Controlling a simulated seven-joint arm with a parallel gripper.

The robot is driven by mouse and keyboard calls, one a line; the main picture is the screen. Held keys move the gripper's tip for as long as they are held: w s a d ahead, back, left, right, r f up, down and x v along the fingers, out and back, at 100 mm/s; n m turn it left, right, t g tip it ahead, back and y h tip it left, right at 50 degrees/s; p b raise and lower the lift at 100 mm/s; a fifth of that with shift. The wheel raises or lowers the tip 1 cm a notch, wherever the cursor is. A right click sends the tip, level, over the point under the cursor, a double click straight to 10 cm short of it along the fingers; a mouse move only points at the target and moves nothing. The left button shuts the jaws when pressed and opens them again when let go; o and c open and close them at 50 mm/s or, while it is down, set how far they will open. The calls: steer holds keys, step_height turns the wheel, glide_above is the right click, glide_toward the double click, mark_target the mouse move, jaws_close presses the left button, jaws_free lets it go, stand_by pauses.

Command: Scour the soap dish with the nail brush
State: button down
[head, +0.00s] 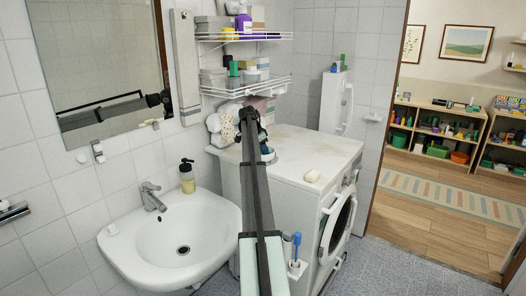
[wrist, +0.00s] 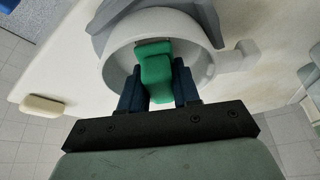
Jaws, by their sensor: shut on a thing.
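My gripper (wrist: 158,88) has its two dark blue fingers closed on a green block-like thing, which I take to be the nail brush (wrist: 156,72). In the wrist view the brush is within the rim of a round, pale grey dish (wrist: 207,75) with a short tab at its right, seemingly the soap dish. The fingers reach into the dish. Whether the brush touches its floor is hidden. In the head view my arm covers most of the brush, and part of the dish's rim (head: 269,157) shows on the white machine top (head: 300,147).
A cream bar (head: 312,176) lies near the machine's front edge. A grey shape (wrist: 205,18) overlaps the dish's far side. Laden wire shelves (head: 245,85) hang above, with patterned items (head: 222,122) behind the arm. The sink (head: 170,240) is left. The machine top's right side is mostly clear.

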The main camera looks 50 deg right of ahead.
stand_by(0.4)
steer(key=shift+w+d+n+t, duration=0.15)
steer(key=shift+n+t, duration=0.1)
steer(key=shift+n, duration=0.45)
steer(key=shift+w+a+n+t, duration=0.1)
steer(key=shift+n+t, duration=0.2)
steer(key=shift+n, duration=0.4)
steer(key=shift+w+d+n+t, duration=0.15)
steer(key=shift+n+t, duration=0.1)
steer(key=shift+n, duration=0.45)
steer(key=shift+a+m+g, duration=0.2)
steer(key=shift+m+g, duration=0.2)
steer(key=shift+m, duration=0.65)
steer(key=shift+a+m+g, duration=0.15)
steer(key=shift+m+g, duration=0.25)
steer(key=shift+m, duration=0.65)
steer(key=shift+s+a+n+t, duration=0.1)
steer(key=shift+s+n+t, duration=0.1)
steer(key=shift+n, duration=0.35)
steer(key=shift+s+a+n+t, duration=0.1)
steer(key=shift+n+t, duration=0.1)
steer(key=shift+n, duration=0.35)
steer(key=shift+n+t, duration=0.4)
steer(key=shift+n, duration=0.6)
steer(key=shift+w, duration=0.1)
